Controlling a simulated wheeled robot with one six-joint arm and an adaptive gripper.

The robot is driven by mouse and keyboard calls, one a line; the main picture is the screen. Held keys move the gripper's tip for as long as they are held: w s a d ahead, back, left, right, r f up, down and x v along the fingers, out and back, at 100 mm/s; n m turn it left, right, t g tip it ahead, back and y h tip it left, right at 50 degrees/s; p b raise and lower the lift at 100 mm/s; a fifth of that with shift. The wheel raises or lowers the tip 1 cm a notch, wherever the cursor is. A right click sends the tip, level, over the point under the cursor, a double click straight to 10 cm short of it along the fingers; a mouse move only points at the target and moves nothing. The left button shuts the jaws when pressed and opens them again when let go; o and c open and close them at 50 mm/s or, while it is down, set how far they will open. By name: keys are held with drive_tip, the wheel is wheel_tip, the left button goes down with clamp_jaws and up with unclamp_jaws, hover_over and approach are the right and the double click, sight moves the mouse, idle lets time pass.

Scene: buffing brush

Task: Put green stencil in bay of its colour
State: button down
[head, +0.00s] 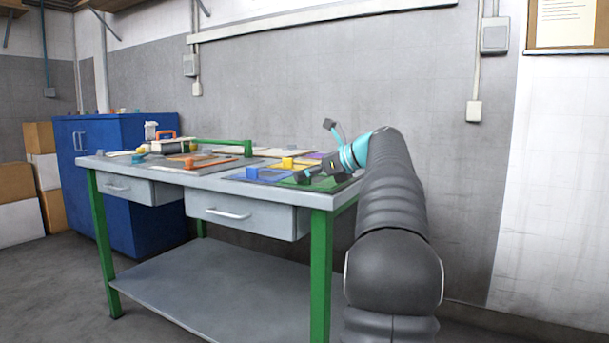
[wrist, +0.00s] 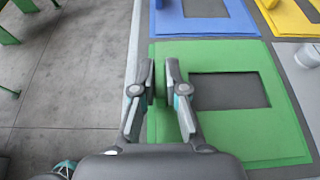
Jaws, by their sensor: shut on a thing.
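The green stencil (wrist: 235,130), a flat frame with a rectangular opening, shows right of my gripper (wrist: 160,78) in the wrist view. My gripper is shut at its left edge, with a little green between the fingertips. The stencil is over the green bay (wrist: 288,160), of which a darker green margin shows. I cannot tell whether it touches the bay. In the head view my gripper (head: 318,170) is low over the right end of the workbench, and the green area (head: 318,184) is partly hidden by it.
A blue stencil (wrist: 206,27) and a yellow stencil (wrist: 293,18) lie beyond the green one. The workbench (head: 165,178) also holds an orange frame (head: 195,162) and a green bar-shaped handle (head: 222,142). A blue cabinet (head: 100,150) stands behind left. The bench's edge is just left of my gripper.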

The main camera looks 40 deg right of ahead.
drive_tip(key=c, duration=1.2)
unclamp_jaws()
drive_tip(key=shift+r, duration=0.2)
drive_tip(key=p+v, duration=0.2)
drive_tip(key=v, duration=1)
drive_tip(key=shift+p, duration=0.3)
